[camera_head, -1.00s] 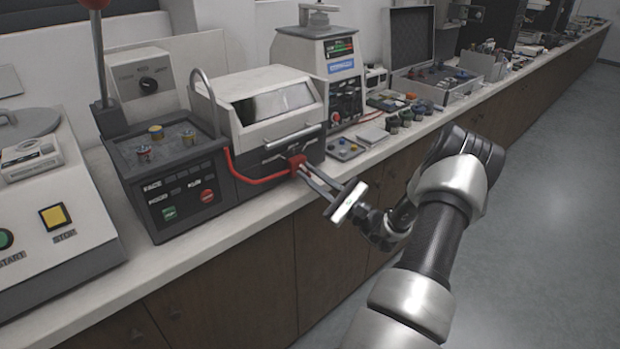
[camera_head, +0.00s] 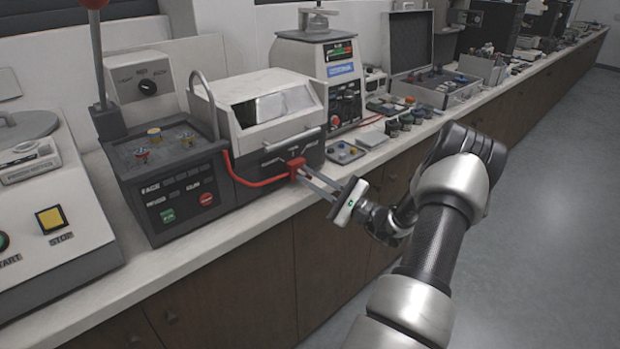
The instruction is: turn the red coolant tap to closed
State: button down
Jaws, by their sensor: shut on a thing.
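The red coolant tap (camera_head: 296,166) is on the lower front of the white and dark machine (camera_head: 270,150), where a red hose (camera_head: 254,182) meets it. My gripper (camera_head: 304,174) reaches it from the right and front, with its two long fingers shut on the tap. The fingertips partly cover the tap, so its exact angle is hard to tell. The palm of my gripper is out past the bench's front edge.
A dark control box (camera_head: 170,175) with green and red buttons stands left of the machine. A small tray (camera_head: 344,152) lies on the bench to the right. The bench's front edge (camera_head: 225,244) runs below my fingers, and the floor at right is clear.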

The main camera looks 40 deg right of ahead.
jog(key=c, duration=1.7)
grip_release()
jog(key=p+v, duration=0.1)
jog(key=v, duration=1.6)
jog(key=shift+s, duration=0.25)
